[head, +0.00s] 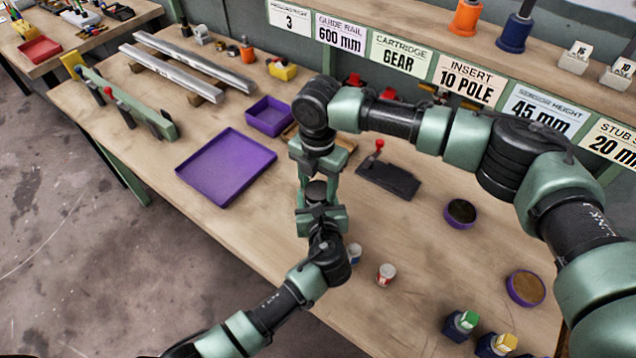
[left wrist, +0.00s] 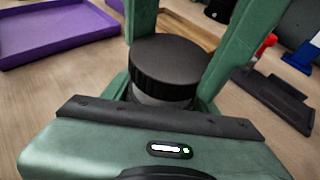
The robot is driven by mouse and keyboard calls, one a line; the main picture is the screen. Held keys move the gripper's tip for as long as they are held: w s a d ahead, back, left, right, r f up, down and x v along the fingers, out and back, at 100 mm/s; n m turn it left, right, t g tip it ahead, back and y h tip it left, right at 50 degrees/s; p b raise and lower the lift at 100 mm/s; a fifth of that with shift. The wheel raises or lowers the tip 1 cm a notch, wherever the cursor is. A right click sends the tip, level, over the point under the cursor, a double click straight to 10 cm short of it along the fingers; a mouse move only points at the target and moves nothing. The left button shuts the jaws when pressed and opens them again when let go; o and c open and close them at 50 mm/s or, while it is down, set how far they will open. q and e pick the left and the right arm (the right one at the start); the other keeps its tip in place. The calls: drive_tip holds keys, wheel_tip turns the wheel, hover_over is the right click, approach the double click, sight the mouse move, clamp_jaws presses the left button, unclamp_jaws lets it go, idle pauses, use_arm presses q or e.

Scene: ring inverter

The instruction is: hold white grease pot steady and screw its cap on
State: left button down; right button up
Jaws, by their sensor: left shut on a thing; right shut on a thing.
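The white grease pot (left wrist: 165,98) stands upright, mostly hidden; a pale strip of it shows below the black ribbed cap in the left wrist view. The cap (left wrist: 168,68) sits over the pot's top and looks level; how far it is threaded I cannot tell. It also shows as a dark disc in the head view (head: 315,192). My left gripper (head: 321,213) is shut on the pot from the near side. My right gripper (head: 317,181) points down from above, its green fingers on either side of the cap, shut on it.
A large purple tray (head: 226,168) and a smaller purple bin (head: 269,116) lie to the left. A black plate with a red knob (head: 388,180) lies to the right. Two small cups (head: 386,274), round purple dishes (head: 460,213) and bottles (head: 461,325) stand nearer right.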

drive_tip(key=shift+f, duration=0.55)
drive_tip(key=o, duration=1.3)
drive_tip(key=shift+r, duration=2.25)
drive_tip(key=shift+a, duration=0.1)
drive_tip(key=shift+c, duration=0.4)
drive_tip(key=n, duration=0.1)
drive_tip(key=r+n, duration=0.1)
drive_tip(key=n, duration=0.2)
drive_tip(key=shift+s+a+r, duration=0.1)
drive_tip(key=shift+a+r, duration=0.05)
drive_tip(key=shift+r, duration=0.2)
drive_tip(key=n, duration=0.1)
drive_tip(key=r+n, duration=0.1)
drive_tip(key=n, duration=0.2)
drive_tip(key=shift+r, duration=0.25)
